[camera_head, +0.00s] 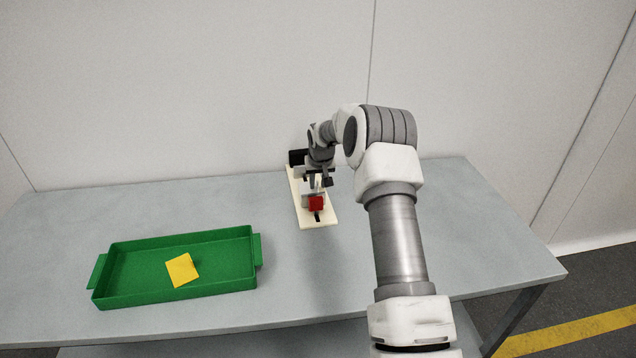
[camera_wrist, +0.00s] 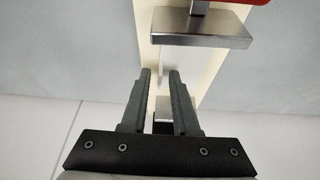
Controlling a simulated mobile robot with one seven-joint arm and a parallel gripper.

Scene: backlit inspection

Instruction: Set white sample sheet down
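I cannot pick out a white sample sheet for certain in either view. A small pale patch shows below my gripper (camera_head: 320,182) in the head view, too small to identify. My gripper points down over a long cream board (camera_head: 318,222) on the table. In the wrist view, the two dark fingers (camera_wrist: 160,72) stand apart with a narrow gap between them. Nothing is clearly held there. The cream board (camera_wrist: 145,48) and a small grey metal block (camera_wrist: 162,103) show behind the fingers.
A red block (camera_head: 316,203) and a metal bar (camera_wrist: 200,27) sit on the board, close to my fingers. A black piece (camera_head: 297,157) stands at its far end. A green tray (camera_head: 252,240) holding a yellow sheet (camera_head: 182,270) is at left. The grey table (camera_head: 480,230) is otherwise clear.

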